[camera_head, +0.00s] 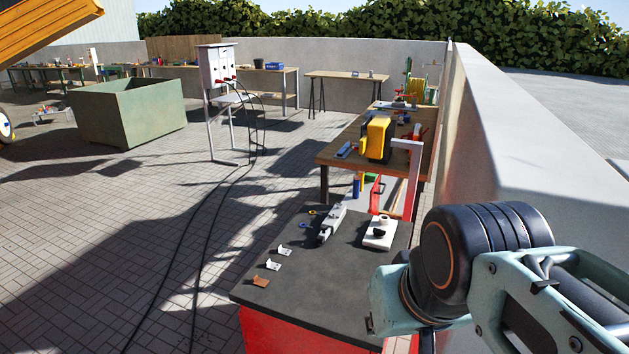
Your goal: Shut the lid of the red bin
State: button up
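No bin with a lid can be made out for certain. A red body (290,333) with a flat dark top (318,262) stands in the lower middle; small parts lie on the top, and its lower part is cut off by the frame. Behind it, a partly hidden red object (377,200) shows between this top and the wooden bench; I cannot tell whether it is a bin or has a lid. My arm comes in from the lower right, close to the right edge of the dark top. My gripper's fingers do not show.
A wooden bench (330,158) with a yellow and black machine (377,137) stands beyond. A concrete wall (480,150) runs along the right. A green open container (130,115) and a white electrical box (216,66) with trailing cables stand at left. Paving at left is largely clear.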

aim_at(375, 193)
jog(key=j+u, duration=0.2)
jog(key=u, duration=0.15)
jog(key=j+u, duration=0.2)
jog(key=u, duration=0.15)
jog(key=i+j, duration=0.2)
jog(key=j, duration=0.15)
jog(key=i+j+u, duration=0.1)
jog(key=j, duration=0.3)
jog(key=i+j+u, duration=0.5)
jog(key=i, duration=0.25)
jog(key=i+j, duration=0.15)
jog(key=i, duration=0.4)
jog(key=i+j, duration=0.15)
jog(key=i, duration=0.35)
jog(key=i+z, duration=0.9)
jog(key=i+l+z, duration=0.1)
jog(key=i+z, duration=1.1)
jog(key=i, duration=0.15)
jog(key=i+z, duration=0.35)
jog(key=i, duration=0.15)
jog(key=i+z, duration=0.5)
jog(key=z, duration=0.2)
jog(key=i+z, duration=0.3)
jog(key=k+j, duration=0.05)
jog(key=k, duration=0.05)
